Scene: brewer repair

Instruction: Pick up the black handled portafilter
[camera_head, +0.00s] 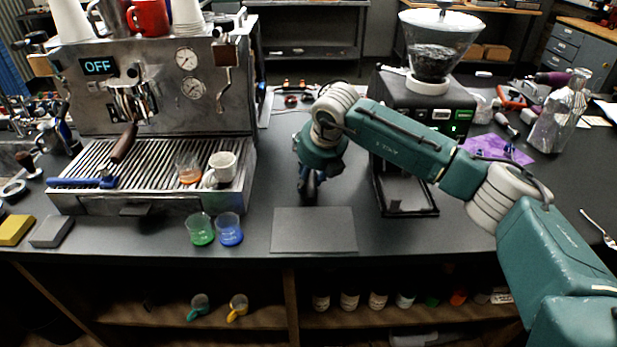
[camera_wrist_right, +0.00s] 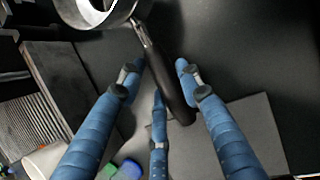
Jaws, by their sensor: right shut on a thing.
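The black-handled portafilter shows in the right wrist view, with its round metal basket (camera_wrist_right: 92,12) at the top and its black handle (camera_wrist_right: 176,92) running down between the fingers. My right gripper (camera_wrist_right: 161,72) is shut on the handle, its blue fingers on both sides of it. In the head view my right gripper (camera_head: 309,184) points down over the dark counter, just behind a grey mat. My own arm mostly hides the portafilter there. My left gripper is in neither view.
The espresso machine (camera_head: 150,100) on the left holds a brown-handled portafilter (camera_head: 124,143). The grinder (camera_head: 425,110) stands close to the right of my gripper. Green and blue beakers (camera_head: 215,230) stand left of the grey mat (camera_head: 314,230). The mat is bare.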

